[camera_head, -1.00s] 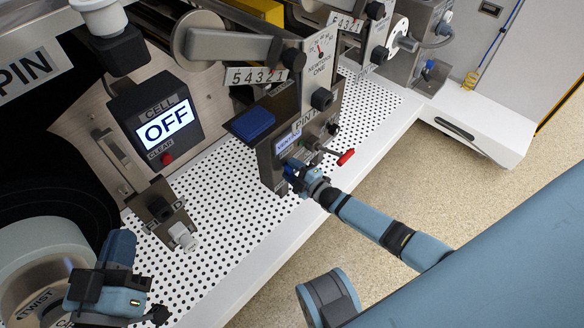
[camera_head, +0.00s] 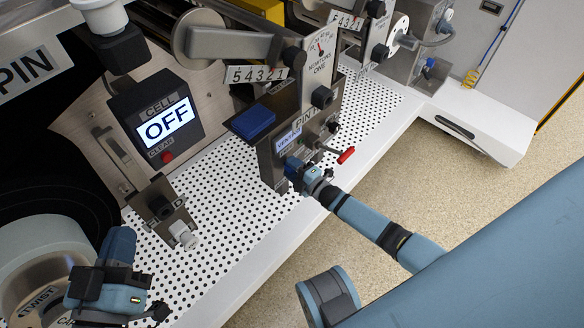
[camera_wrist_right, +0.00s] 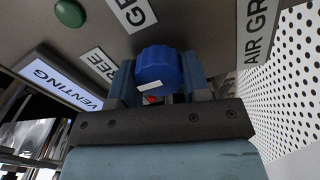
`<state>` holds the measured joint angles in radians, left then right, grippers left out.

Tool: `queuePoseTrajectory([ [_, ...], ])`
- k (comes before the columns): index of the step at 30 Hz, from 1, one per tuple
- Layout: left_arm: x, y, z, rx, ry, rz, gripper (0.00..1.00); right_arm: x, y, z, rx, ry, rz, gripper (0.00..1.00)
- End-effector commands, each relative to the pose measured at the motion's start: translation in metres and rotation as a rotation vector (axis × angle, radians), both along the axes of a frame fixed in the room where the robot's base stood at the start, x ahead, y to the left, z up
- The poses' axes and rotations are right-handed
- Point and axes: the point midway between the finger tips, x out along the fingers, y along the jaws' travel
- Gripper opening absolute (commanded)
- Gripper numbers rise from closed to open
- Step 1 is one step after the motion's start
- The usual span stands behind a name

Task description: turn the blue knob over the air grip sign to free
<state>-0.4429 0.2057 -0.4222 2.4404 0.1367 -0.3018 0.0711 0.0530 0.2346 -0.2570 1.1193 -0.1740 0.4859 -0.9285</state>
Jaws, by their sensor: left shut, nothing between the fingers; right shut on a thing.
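The blue knob (camera_wrist_right: 157,66) sits on the grey panel in the right wrist view, with a white mark on its near side. A FREE label (camera_wrist_right: 98,63) is to its left, a second, cut-off label (camera_wrist_right: 132,12) above it, and the partly cut AIR GRIP sign (camera_wrist_right: 257,35) to its right. My right gripper (camera_wrist_right: 160,80) is shut on the knob, one finger on each side. My left gripper (camera_head: 158,312) is shut and empty at the lower left.
A lit screen (camera_wrist_right: 60,81) reads VENTING. A red-tipped lever (camera_head: 346,155) sticks out close to my right wrist. A green button (camera_wrist_right: 69,13) is on the panel. The perforated white deck (camera_head: 225,215) is mostly clear. The CELL box (camera_head: 165,125) shows OFF.

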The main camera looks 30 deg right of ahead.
Motion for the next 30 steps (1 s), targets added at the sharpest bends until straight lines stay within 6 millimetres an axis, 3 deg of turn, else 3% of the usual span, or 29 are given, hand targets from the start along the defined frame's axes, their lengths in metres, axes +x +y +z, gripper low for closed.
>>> queuePoseTrajectory([
  [1,0.0,0.0,0.0,0.0,0.0,0.0,0.0,-0.001,0.0,-0.001,-0.002,0.001,0.001,0.5],
  [3,0.0,0.0,0.0,0.0,0.001,0.0,0.0,-0.001,0.0,-0.001,-0.002,0.001,0.001,0.66],
  [4,0.0,0.0,0.0,0.0,0.001,0.0,0.0,-0.001,0.0,-0.001,-0.002,0.001,0.001,0.69],
  [12,0.0,0.0,0.0,0.002,0.001,0.0,0.0,-0.001,0.0,0.0,-0.001,0.001,0.0,0.69],
  [16,0.0,0.001,0.005,0.0,-0.008,0.003,0.0,-0.011,-0.004,0.001,-0.002,0.003,0.0,0.69],
  [26,-0.003,0.004,0.036,-0.044,-0.097,0.029,0.0,-0.079,-0.027,0.002,-0.003,0.004,0.0,0.69],
  [30,-0.002,0.006,0.035,-0.034,-0.086,0.041,0.0,-0.105,-0.036,0.002,-0.001,0.003,0.001,0.69],
])
